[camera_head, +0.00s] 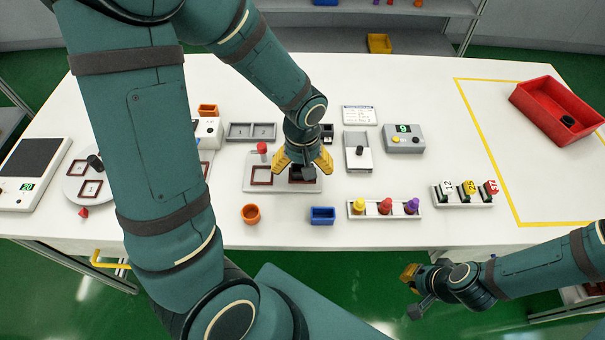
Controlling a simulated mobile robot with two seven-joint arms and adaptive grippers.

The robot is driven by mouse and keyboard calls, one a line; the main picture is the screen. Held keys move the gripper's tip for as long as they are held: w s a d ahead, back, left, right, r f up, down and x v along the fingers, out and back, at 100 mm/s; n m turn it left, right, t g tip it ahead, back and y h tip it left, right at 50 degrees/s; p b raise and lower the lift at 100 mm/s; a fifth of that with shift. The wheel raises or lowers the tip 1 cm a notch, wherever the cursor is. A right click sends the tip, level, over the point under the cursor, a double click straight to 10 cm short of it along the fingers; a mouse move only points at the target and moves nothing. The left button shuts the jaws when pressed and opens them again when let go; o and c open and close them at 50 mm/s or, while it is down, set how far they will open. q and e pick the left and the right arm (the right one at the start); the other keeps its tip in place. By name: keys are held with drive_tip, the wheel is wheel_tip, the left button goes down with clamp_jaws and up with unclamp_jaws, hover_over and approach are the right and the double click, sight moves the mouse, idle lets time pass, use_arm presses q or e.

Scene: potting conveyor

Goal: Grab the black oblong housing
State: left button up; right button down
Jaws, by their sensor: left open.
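A black oblong housing (568,122) lies inside the red crate (545,118) at the right. Another dark piece (95,162) stands on the round white plate (72,186) at the left. My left gripper (303,165), with yellow fingers spread, points down over the right-hand square of a grey fixture plate (283,186). A small dark shape (308,174) shows there between and below the fingers; I cannot tell whether it is a housing. My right gripper (416,290) hangs beyond the table's front edge, far from these pieces; its jaw state is unclear.
Nearby stand an orange cup (251,214), a blue bin (322,215), a rack of coloured plugs (385,208) and a rack of numbered blocks (465,195). A grey device (404,138) stands behind. The yellow-outlined area (520,175) before the crate is clear.

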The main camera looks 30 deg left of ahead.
use_arm(q)
drive_tip(key=shift+f, duration=0.4)
drive_tip(key=c, duration=1)
drive_tip(key=shift+r, duration=0.1)
